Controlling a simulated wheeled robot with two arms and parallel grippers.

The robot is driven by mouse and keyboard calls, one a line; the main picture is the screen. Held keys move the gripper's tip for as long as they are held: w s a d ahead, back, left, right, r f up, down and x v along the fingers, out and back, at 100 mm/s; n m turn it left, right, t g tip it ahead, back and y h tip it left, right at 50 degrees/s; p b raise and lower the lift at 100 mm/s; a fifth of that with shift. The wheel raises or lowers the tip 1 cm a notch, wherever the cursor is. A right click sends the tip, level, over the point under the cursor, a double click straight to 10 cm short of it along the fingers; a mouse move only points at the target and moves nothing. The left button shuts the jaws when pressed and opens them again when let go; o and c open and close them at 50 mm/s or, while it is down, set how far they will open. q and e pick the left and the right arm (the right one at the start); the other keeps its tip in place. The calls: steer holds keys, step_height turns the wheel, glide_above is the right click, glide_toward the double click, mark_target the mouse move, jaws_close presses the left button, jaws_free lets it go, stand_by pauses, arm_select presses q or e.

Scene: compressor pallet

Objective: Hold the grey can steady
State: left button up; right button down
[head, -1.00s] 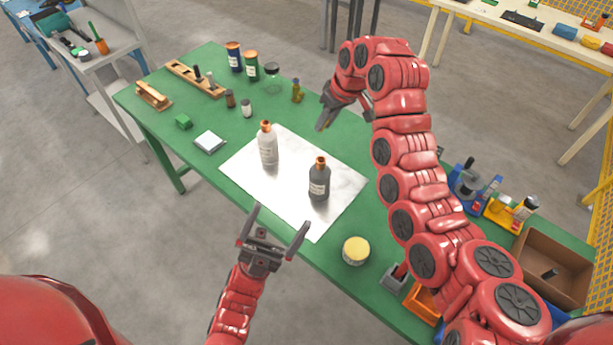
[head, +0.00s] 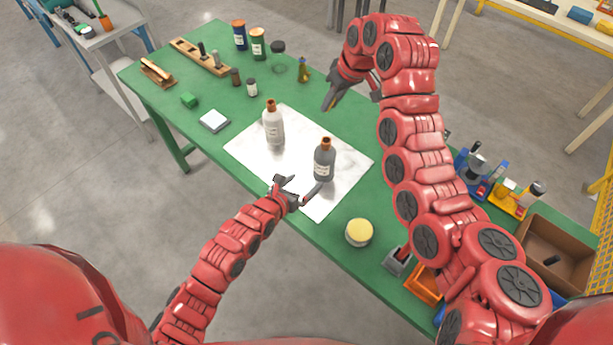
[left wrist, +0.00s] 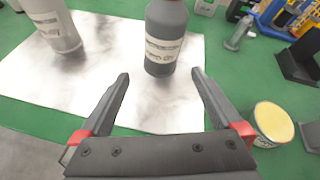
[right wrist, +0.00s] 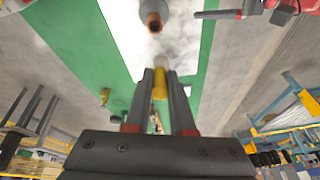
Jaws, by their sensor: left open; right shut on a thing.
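The grey can (head: 324,163), a dark grey bottle shape with a pale label and an orange-brown cap, stands upright on the whitish sheet. My left gripper (head: 300,186) is open and empty, just in front of it. In the left wrist view the can (left wrist: 165,22) stands ahead, between the lines of the spread fingers and apart from them. My right gripper (head: 331,100) is raised over the table behind the can, shut on a small yellow thing (right wrist: 160,84), mostly hidden by the fingers. The right wrist view shows the can's cap (right wrist: 154,22) beyond them.
A white bottle (head: 273,126) stands left of the can on the sheet (head: 247,150). A yellow-lidded tin (head: 359,232) stands to the right near the table's front edge. Several bottles and a wooden rack (head: 200,58) are at the back left. A cardboard box (head: 553,248) is at right.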

mark_target(325, 160)
arm_select(q)
steer(key=shift+w+d+f+m+t, duration=0.15)
steer(key=shift+w+d+f+m, duration=0.2)
steer(key=shift+w+d, duration=1.05)
steer(key=shift+w+d+f+m+t, duration=0.1)
steer(key=shift+w+d+f+m, duration=0.35)
steer(key=shift+w, duration=1.65)
steer(key=shift+w+d+f+m+t, duration=0.25)
steer(key=shift+w+d, duration=0.85)
steer(key=shift+w, duration=0.65)
jaws_close()
